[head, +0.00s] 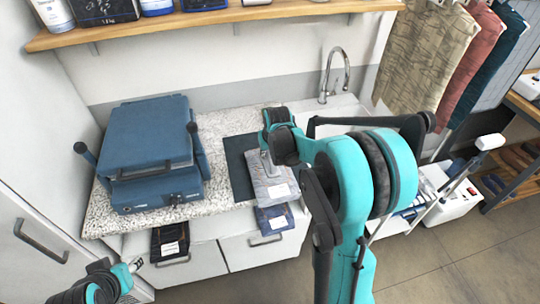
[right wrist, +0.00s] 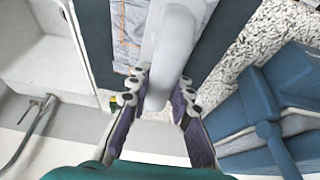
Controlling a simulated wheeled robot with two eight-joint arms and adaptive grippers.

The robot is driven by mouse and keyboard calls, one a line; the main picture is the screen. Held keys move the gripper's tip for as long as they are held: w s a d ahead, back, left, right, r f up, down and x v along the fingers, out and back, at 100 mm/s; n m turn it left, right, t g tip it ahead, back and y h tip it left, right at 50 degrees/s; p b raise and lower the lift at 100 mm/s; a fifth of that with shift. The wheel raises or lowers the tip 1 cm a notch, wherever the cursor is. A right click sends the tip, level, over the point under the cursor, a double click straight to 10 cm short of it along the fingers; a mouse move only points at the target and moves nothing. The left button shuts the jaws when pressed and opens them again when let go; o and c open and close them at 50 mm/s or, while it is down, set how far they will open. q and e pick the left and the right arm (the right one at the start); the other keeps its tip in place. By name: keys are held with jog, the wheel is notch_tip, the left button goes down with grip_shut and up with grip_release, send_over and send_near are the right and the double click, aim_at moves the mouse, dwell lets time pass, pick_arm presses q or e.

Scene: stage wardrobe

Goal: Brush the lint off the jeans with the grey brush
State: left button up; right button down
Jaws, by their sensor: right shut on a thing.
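The grey folded jeans (head: 268,186) lie over the dark mat (head: 238,165) near the counter's front edge. Grey cloth with orange stitching also shows in the right wrist view (right wrist: 130,30). My right gripper (right wrist: 160,98) is shut on the smooth grey handle of the grey brush (right wrist: 172,45), above the mat and jeans. In the head view the right gripper (head: 270,150) is over the far part of the jeans; whether the brush touches them I cannot tell. My left gripper (head: 130,272) is low at the left, away from the counter; its jaw opening is unclear.
A blue heat press (head: 150,150) stands on the speckled counter (head: 105,215) at the left. Navy folded jeans (head: 272,219) and a black garment (head: 168,240) are at the drawer fronts. A sink tap (head: 335,75) stands behind; trousers (head: 425,55) hang at the right.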

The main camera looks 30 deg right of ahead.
jog(key=shift+r+p, duration=0.55)
jog(key=shift+r, duration=0.5)
jog(key=shift+w, duration=0.1)
